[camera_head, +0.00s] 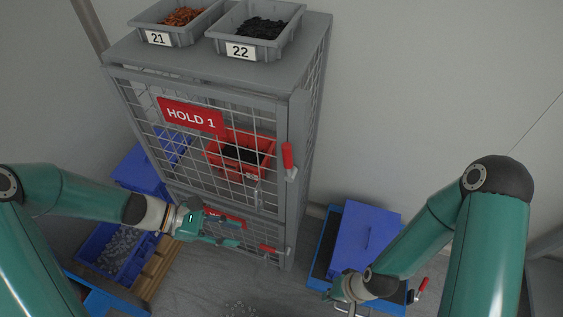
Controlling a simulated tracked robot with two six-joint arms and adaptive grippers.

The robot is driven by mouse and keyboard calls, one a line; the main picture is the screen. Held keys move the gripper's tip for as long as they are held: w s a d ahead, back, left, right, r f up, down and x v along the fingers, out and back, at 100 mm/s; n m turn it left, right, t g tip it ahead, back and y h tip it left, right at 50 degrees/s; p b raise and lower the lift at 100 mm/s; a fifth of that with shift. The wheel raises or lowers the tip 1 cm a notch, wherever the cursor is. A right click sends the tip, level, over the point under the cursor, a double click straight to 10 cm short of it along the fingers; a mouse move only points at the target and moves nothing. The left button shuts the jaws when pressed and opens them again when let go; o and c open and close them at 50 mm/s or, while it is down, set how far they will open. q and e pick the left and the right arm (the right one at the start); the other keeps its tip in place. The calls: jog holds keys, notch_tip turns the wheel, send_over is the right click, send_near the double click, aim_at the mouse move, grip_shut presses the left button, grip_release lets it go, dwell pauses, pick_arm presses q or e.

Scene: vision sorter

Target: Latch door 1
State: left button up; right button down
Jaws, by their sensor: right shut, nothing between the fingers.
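Door 1 is the wire-mesh door (200,150) of the grey cabinet, with a red HOLD 1 sign (194,116). It looks closed or nearly so against the frame. Its red latch handle (288,156) stands upright at the right post; I cannot tell whether it is engaged. My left gripper (240,232) is in front of the cabinet's lower part, below door 1, with its fingers apart and nothing visible between them. My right gripper (328,296) is low, by the blue bin at right, shut and partly hidden by its wrist.
A red bin (222,169) stands behind the mesh. A lower door has a red handle (268,248). Grey bins 21 (181,38) and 22 (240,51) are on top.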

pick_arm(q)
jog(key=w+a+r+n+t+h+b, duration=0.1)
jog(key=w+a+r+n+t+h, duration=0.2)
jog(key=r, duration=0.4)
jog(key=w+a+r+n+t+h+b, duration=0.15)
jog(key=w+r, duration=0.25)
jog(key=r, duration=0.4)
jog(key=p, duration=0.5)
send_near(289, 161)
jog(key=shift+m+h, duration=0.45)
jog(key=x, duration=0.4)
jog(key=w+x, duration=0.1)
jog(key=x, duration=0.4)
jog(key=shift+w+a, duration=0.15)
jog(key=shift+a, duration=0.1)
grip_shut()
